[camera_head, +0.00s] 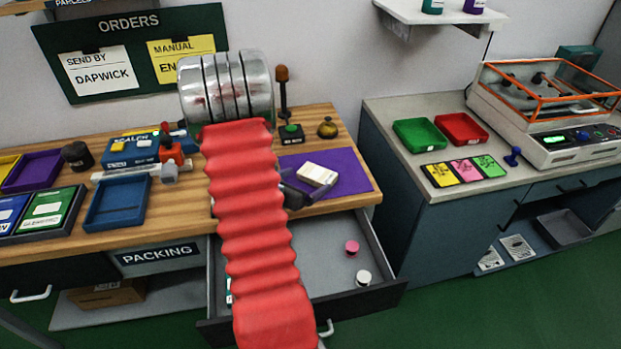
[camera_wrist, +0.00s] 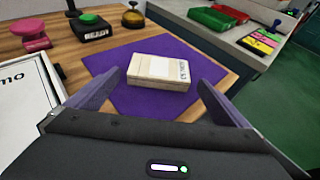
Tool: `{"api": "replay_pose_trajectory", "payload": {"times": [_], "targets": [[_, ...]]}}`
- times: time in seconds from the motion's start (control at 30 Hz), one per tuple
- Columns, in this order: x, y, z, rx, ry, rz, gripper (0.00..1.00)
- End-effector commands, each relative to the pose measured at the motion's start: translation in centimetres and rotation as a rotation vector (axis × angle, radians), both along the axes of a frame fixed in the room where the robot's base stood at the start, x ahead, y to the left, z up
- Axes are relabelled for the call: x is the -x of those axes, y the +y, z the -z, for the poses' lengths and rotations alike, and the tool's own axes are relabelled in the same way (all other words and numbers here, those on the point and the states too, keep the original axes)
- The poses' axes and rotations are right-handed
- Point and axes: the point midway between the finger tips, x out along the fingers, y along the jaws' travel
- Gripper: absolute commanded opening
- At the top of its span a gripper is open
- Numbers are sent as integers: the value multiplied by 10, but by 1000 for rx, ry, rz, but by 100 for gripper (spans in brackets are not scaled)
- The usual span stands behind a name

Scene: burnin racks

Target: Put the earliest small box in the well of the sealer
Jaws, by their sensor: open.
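A small cream box (camera_head: 317,174) with a pale label lies on the purple mat (camera_head: 350,181) on the wooden bench. In the wrist view the small box (camera_wrist: 159,73) lies flat on the mat (camera_wrist: 128,105), ahead of and between my fingers. My gripper (camera_wrist: 155,90) is open and empty, its two purple-grey fingers either side of the near end of the box. In the head view my red arm covers part of the bench, and my gripper (camera_head: 305,192) shows only partly. A blue machine marked as the sealer (camera_head: 138,150) stands on the bench at left; its well cannot be made out clearly.
An open drawer (camera_head: 325,245) below the bench holds a pink and a white round piece. A green button (camera_head: 291,133) and a brass bell (camera_head: 327,128) stand behind the mat. A blue tray (camera_head: 118,203) and purple tray (camera_head: 33,171) are at left. Green and red trays stand on the right counter.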

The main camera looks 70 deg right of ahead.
Motion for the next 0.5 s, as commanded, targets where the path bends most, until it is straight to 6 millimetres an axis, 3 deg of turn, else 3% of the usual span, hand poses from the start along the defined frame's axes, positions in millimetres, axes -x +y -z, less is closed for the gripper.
{"api": "replay_pose_trajectory", "payload": {"times": [0.3,0.5], "targets": [[-13,46,-20,1,0,-3,100],[-15,57,-25,1,0,0,100]]}}
